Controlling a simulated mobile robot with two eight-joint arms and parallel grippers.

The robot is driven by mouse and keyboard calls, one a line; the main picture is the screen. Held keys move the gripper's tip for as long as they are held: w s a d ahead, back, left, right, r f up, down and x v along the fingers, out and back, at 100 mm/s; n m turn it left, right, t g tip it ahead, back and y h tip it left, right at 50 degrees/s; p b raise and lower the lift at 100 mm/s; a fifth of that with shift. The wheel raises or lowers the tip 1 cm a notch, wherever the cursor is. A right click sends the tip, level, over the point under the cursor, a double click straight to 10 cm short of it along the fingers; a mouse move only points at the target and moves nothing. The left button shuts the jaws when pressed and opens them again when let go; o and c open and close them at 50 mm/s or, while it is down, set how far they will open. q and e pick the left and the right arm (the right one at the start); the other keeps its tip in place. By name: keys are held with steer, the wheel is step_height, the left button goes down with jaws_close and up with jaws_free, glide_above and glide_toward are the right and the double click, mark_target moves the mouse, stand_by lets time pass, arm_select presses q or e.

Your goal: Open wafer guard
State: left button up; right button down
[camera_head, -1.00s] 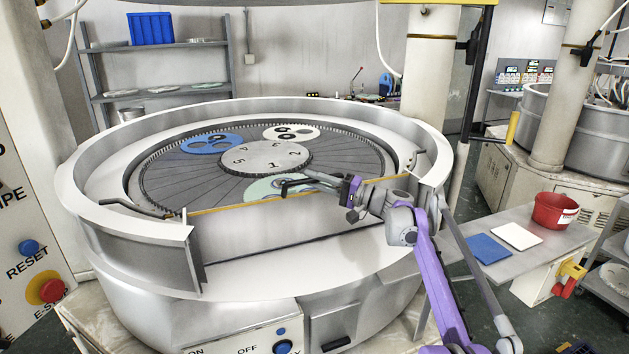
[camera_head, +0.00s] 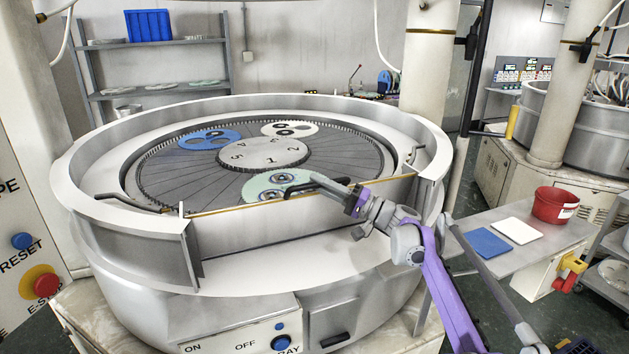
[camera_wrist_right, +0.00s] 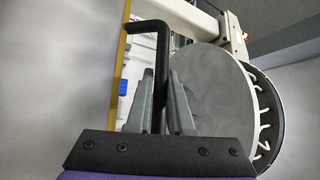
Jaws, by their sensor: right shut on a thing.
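The wafer guard (camera_head: 290,228) is a grey panel with a yellow top edge, standing upright across the front opening of the big round lapping machine. My right gripper (camera_head: 338,191) is at the guard's top edge, right of its middle. In the right wrist view a black bent handle (camera_wrist_right: 150,28) rises between the two grey fingers (camera_wrist_right: 160,100), which are shut on it. The handle's lower part is hidden by the gripper. The guard's yellow edge also shows in the wrist view (camera_wrist_right: 119,70). My left gripper is not in view.
Behind the guard, blue (camera_head: 207,140), white (camera_head: 290,129) and pale green (camera_head: 262,188) carriers lie on the plate. A side table (camera_head: 545,246) holds a red bowl (camera_head: 555,206) and two pads.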

steer(key=s+d+f+n+g+y+b, duration=0.35)
steer(key=s+f+n, duration=0.3)
steer(key=s, duration=0.25)
steer(key=b, duration=0.5)
glide_above(342, 279)
steer(key=s, duration=0.2)
step_height(342, 279, down, 10)
arm_select(q)
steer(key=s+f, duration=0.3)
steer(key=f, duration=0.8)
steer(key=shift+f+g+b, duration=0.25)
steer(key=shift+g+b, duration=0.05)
steer(key=shift+b, duration=0.1)
arm_select(e)
steer(key=shift+s+a+f+t+y, duration=0.15)
steer(key=shift+s+f+t+y, duration=0.1)
steer(key=shift+f, duration=0.25)
steer(key=shift+s+a+f+t+y, duration=0.1)
steer(key=shift+f+y, duration=0.1)
steer(key=shift+f, duration=0.25)
steer(key=c, duration=0.8)
jaws_free()
steer(key=shift+w, duration=0.15)
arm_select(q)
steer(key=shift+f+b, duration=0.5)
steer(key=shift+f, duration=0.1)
arm_select(e)
steer(key=v, duration=1.1)
